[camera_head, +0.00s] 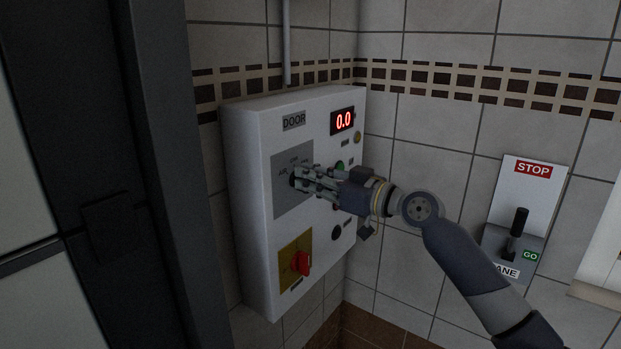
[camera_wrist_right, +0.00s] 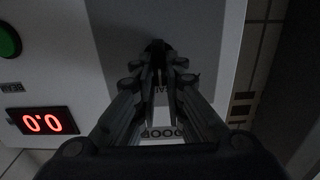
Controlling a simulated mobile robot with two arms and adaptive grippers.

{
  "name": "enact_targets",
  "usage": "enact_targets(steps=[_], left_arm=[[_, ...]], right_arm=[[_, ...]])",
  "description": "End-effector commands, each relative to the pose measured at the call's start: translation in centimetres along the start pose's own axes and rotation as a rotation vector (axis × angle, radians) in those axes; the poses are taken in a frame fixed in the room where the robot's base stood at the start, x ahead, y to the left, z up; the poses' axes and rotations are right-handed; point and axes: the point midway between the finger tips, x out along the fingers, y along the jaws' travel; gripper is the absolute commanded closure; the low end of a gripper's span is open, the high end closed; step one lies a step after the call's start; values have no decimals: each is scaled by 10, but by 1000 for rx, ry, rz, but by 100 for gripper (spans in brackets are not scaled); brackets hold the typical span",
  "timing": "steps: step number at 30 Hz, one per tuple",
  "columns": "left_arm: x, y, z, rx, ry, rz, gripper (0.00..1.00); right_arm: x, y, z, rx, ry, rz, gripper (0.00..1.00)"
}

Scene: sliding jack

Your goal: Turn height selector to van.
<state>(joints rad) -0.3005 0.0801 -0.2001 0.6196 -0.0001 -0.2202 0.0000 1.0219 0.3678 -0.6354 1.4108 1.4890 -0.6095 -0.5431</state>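The height selector (camera_head: 292,180) is a small dark knob on a grey plate (camera_head: 283,205) on the front of the white control box. Labels stand above and to the left of the knob, too small to read surely. My right gripper (camera_head: 301,179) reaches in from the right, with its fingertips at the knob. In the right wrist view, the fingers (camera_wrist_right: 158,66) are close together with a narrow gap, and their tips are around the dark knob (camera_wrist_right: 156,45). The fingers hide most of the knob, so its pointing direction is unclear. My left gripper is out of view.
The white control box (camera_head: 248,190) carries a red display (camera_head: 343,121) reading 0.0, a DOOR label, a red rotary switch (camera_head: 302,263) on a yellow plate, and side buttons. A lever panel (camera_head: 530,190) marked STOP and GO is on the right wall. A dark frame stands left.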

Motion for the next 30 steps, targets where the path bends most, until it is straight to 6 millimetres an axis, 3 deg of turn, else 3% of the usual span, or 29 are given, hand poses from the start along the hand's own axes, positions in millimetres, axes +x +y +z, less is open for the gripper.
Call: enact_targets(steps=[14,30], left_arm=[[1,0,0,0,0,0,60],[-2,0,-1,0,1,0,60]], right_arm=[[0,1,0,80,0,0,100],[0,6,1,530,0,1,100]])
